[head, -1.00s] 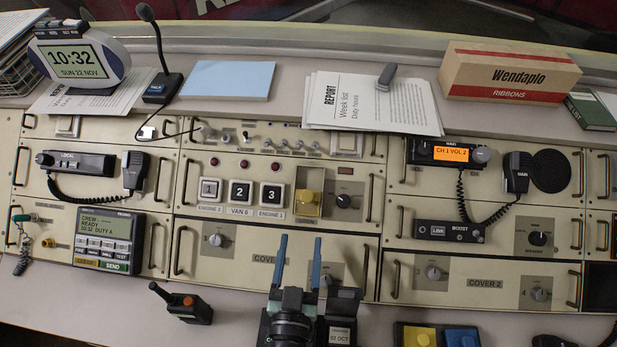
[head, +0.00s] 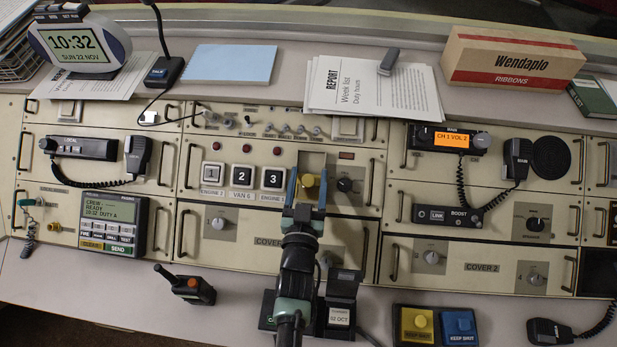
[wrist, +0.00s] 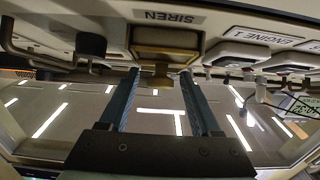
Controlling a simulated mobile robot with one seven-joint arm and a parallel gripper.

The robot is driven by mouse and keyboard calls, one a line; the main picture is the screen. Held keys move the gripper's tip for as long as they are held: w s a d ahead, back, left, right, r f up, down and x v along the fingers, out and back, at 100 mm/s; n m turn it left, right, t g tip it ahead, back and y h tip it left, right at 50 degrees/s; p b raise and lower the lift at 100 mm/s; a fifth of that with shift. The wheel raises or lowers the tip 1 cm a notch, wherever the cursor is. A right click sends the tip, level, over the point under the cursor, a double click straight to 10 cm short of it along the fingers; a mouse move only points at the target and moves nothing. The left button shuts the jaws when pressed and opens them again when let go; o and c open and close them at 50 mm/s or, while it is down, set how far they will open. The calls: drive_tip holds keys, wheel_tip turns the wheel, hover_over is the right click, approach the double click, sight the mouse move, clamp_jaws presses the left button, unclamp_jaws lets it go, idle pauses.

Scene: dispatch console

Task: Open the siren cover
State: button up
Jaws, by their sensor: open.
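The yellowish siren cover (head: 313,160) is on the upper middle panel, right of the numbered buttons. It also shows in the wrist view (wrist: 165,37), beside the SIREN label (wrist: 172,16). A yellow knob-like part (head: 308,181) shows at its lower half in the head view. My gripper (head: 308,190) is open in front of the cover, with one blue finger on each side of that part. In the wrist view my fingertips (wrist: 161,76) flank a yellow part standing out from the cover, with gaps visible. The cover looks shut.
A black dial (head: 346,186) sits close on the right of the cover. Square buttons (head: 273,178) are close on the left.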

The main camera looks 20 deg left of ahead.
clamp_jaws()
idle(0.3)
idle(1.1)
